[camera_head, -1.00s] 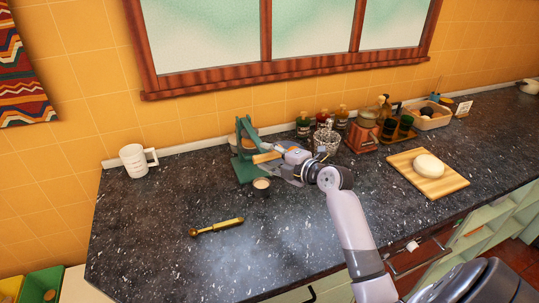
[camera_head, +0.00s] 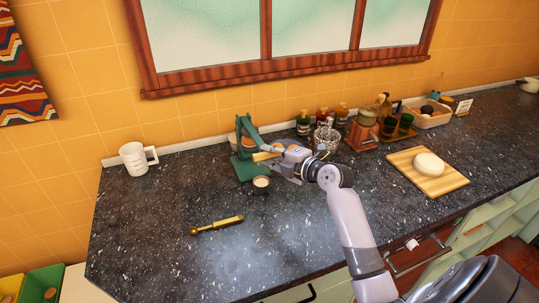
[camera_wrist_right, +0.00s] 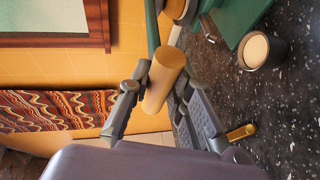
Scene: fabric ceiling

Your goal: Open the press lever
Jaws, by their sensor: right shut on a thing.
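The green press (camera_head: 248,168) stands on the dark speckled counter, left of the middle in the head view. Its lever has a wooden handle (camera_head: 264,156) pointing toward my right gripper (camera_head: 279,160). In the right wrist view the handle is a light wooden cylinder (camera_wrist_right: 164,78) between the fingers of my right gripper (camera_wrist_right: 155,88), which is shut on it. Part of the green press body (camera_wrist_right: 236,18) shows at the top of that view. The lever's far joint is partly hidden in the head view. My left gripper is not in view.
A small dark cup (camera_head: 261,184) stands close in front of the press. A brass-coloured tool (camera_head: 217,225) lies nearer the front, and a white mug (camera_head: 135,159) stands at left. Bottles and a glass jar (camera_head: 326,140) crowd the right side.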

